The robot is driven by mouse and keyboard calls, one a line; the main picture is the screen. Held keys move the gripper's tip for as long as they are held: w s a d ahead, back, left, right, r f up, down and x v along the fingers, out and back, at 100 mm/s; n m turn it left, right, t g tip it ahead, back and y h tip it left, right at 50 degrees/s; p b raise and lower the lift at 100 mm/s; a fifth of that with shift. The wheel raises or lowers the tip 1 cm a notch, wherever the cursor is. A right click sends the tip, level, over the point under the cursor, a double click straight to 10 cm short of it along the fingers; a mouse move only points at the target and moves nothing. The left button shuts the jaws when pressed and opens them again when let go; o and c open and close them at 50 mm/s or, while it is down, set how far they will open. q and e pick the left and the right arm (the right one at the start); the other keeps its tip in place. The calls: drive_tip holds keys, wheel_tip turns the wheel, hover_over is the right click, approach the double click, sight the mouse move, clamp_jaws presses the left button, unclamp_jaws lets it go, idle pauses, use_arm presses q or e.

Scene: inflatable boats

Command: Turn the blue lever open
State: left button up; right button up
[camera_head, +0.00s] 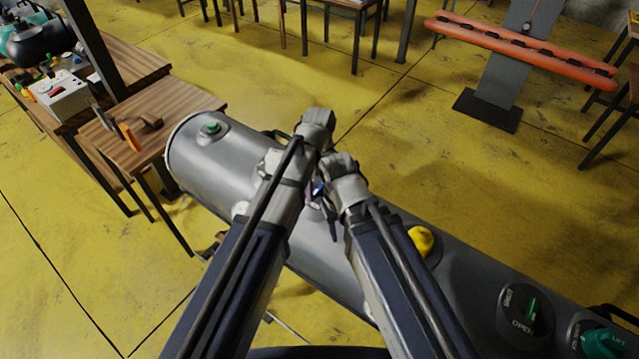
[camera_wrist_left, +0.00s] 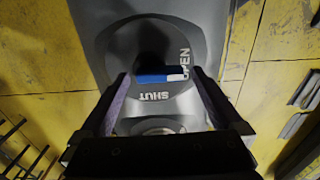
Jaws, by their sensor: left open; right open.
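The blue lever (camera_wrist_left: 160,77) sits on a round dark dial in the left wrist view. It lies crosswise there, and its white end is beside the word OPEN; the word SHUT is on the near side. A small blue bit of it (camera_head: 318,187) shows between my arms in the head view. My left gripper (camera_wrist_left: 163,82) is open, with one finger on each side of the lever; whether they touch it is unclear. My right gripper (camera_head: 330,195) is open close beside the left one, its fingertips partly hidden.
The dial is on a long grey inflatable tube (camera_head: 300,265). The tube also carries a green valve (camera_head: 211,128), a yellow knob (camera_head: 421,240), a green lever (camera_head: 533,309) and a teal knob (camera_head: 603,343). A wooden table (camera_head: 180,100) stands left.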

sight(319, 188)
use_arm(q)
wheel_tip(319, 188, up, 7)
drive_tip(key=p, duration=0.6)
drive_tip(key=shift+r+p, duration=0.15)
drive_tip(key=shift+p, duration=0.2)
